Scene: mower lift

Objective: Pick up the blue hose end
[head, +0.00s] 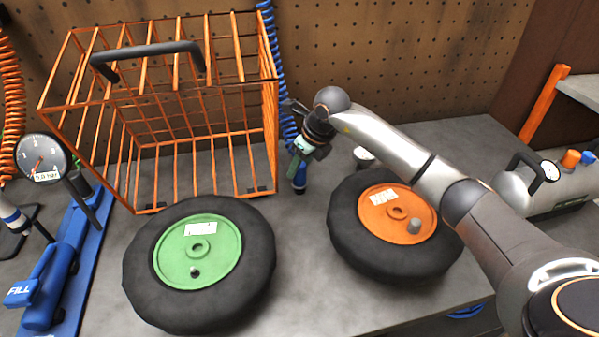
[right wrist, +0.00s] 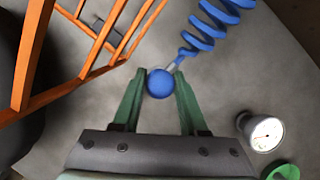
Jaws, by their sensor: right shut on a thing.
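The blue hose end (right wrist: 160,83) shows a round blue ball between the green fingers of my right gripper (right wrist: 159,88) in the right wrist view. My gripper is shut on it. The coiled blue hose (right wrist: 208,28) runs up and away from it. In the head view my right gripper (head: 301,158) is between the orange cage and the orange-hubbed wheel, pointing down. A blue part of the hose end (head: 300,180) shows below the fingers, and the coiled hose (head: 277,60) hangs behind along the pegboard. My left gripper is not in view.
The orange wire cage (head: 272,150) stands just left of the gripper. A green-hubbed wheel (head: 198,250) and an orange-hubbed wheel (head: 395,222) lie in front. A small round gauge (head: 363,155) is right of the gripper. A grey tank (head: 560,190) lies far right. A blue inflator (head: 60,260) stands left.

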